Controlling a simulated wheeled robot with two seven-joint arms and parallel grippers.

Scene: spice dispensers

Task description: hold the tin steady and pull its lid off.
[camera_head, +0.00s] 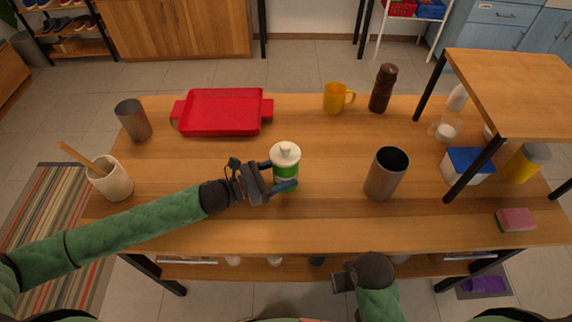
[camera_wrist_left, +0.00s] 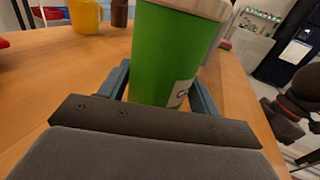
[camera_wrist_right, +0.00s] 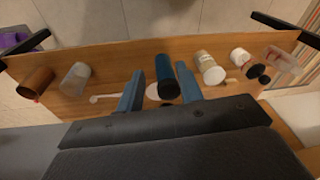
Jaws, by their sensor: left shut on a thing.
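The tin (camera_head: 286,172) is green with a white label and stands upright on the table. Its cream lid (camera_head: 286,152) with a small knob sits on top. My left gripper (camera_head: 284,178) is shut on the tin's body, one finger on each side, below the lid. In the left wrist view the green tin (camera_wrist_left: 160,55) fills the space between the fingers, and only the lid's lower edge shows at the top. My right gripper (camera_head: 343,280) is in front of the table's front edge, away from the tin. Its fingers (camera_wrist_right: 160,92) are apart and empty in the right wrist view.
A steel tumbler (camera_head: 386,174) stands right of the tin. A red tray (camera_head: 222,112), a yellow mug (camera_head: 336,98) and a brown pepper mill (camera_head: 382,88) are behind. A wooden riser (camera_head: 520,85) stands at right. Several containers, including a dark blue one (camera_wrist_right: 166,75), are on the lower shelf.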

